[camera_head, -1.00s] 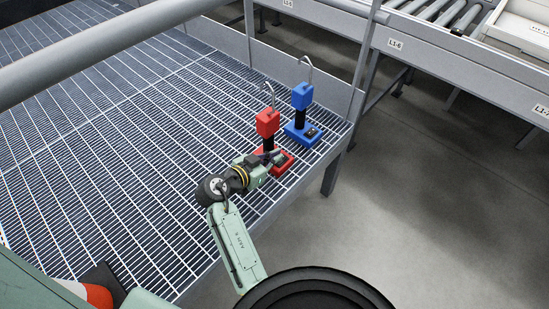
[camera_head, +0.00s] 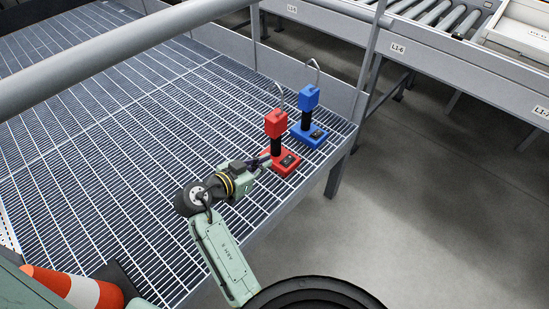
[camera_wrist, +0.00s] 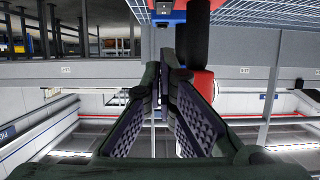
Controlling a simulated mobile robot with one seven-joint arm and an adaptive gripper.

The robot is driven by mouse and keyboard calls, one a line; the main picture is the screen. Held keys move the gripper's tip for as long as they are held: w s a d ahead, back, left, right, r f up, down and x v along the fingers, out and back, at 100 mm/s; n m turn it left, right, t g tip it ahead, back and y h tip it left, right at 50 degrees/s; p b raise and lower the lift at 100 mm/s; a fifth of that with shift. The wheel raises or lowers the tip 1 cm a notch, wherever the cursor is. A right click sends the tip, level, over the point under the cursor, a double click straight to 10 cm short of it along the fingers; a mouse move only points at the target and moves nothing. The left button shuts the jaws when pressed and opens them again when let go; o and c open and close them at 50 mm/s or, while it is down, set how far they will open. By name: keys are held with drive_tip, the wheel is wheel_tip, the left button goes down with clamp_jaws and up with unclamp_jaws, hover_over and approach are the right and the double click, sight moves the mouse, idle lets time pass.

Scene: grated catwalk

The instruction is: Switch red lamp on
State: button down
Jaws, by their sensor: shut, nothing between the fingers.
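The red lamp stands upright on the grating, with a red head (camera_head: 276,124), a black post and a red base (camera_head: 287,164) carrying a small dark switch panel (camera_head: 289,160). Whether it is lit I cannot tell. My gripper (camera_head: 267,161) is shut and empty, its tips at the left side of the red base, close to the post. Whether they touch is unclear.
A blue lamp (camera_head: 309,98) of the same shape stands right behind the red one; its blue part (camera_wrist: 169,16) shows in the wrist view. The catwalk's edge and a kickboard (camera_head: 235,72) lie close by. A traffic cone (camera_head: 75,288) is at lower left. Open grating lies left.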

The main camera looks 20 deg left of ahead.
drive_tip(key=shift+f+v, duration=0.2)
drive_tip(key=shift+v, duration=1.05)
